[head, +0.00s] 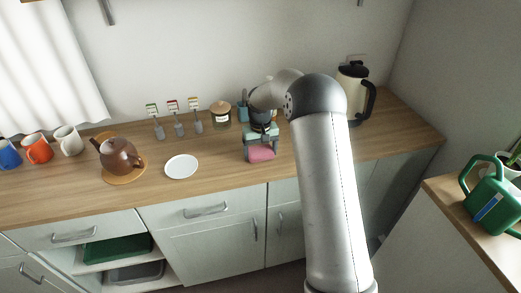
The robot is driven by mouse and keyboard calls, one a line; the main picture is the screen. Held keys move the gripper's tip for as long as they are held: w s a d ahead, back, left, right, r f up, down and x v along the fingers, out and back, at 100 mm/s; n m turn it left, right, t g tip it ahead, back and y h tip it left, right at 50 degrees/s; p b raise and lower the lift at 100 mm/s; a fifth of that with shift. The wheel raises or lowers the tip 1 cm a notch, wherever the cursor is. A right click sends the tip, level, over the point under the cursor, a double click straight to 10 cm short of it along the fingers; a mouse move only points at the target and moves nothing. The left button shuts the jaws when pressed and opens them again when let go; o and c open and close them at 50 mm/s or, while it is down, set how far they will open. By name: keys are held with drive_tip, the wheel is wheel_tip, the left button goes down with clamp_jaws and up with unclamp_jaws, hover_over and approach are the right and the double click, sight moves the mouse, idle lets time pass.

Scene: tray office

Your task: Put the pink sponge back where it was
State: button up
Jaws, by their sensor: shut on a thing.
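The pink sponge (262,154) is between the fingers of my gripper (261,151), at the front part of the wooden counter. My gripper points down and is shut on it. My arm comes from the lower right, and its wrist is above the sponge. I cannot tell whether the sponge touches the counter or is held just above it.
A white plate (182,166) lies left of the gripper, with a brown teapot (118,154) farther left. A lidded jar (220,113) and a blue container (242,112) stand behind. A kettle (354,91) is at the back right. Counter between plate and gripper is clear.

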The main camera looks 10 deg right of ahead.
sight(261, 151)
drive_tip(key=shift+f, duration=0.15)
drive_tip(key=o, duration=1.1)
drive_tip(key=shift+c, duration=0.2)
wheel_tip(261, 151, up, 13)
drive_tip(key=b, duration=0.1)
drive_tip(key=s+r, duration=0.3)
drive_tip(key=s, duration=0.5)
drive_tip(key=s+f, duration=0.2)
drive_tip(key=s, duration=1.3)
drive_tip(key=s+f, duration=0.1)
drive_tip(key=s, duration=1.5)
drive_tip(key=shift+a+f, duration=0.25)
drive_tip(key=shift+f, duration=0.1)
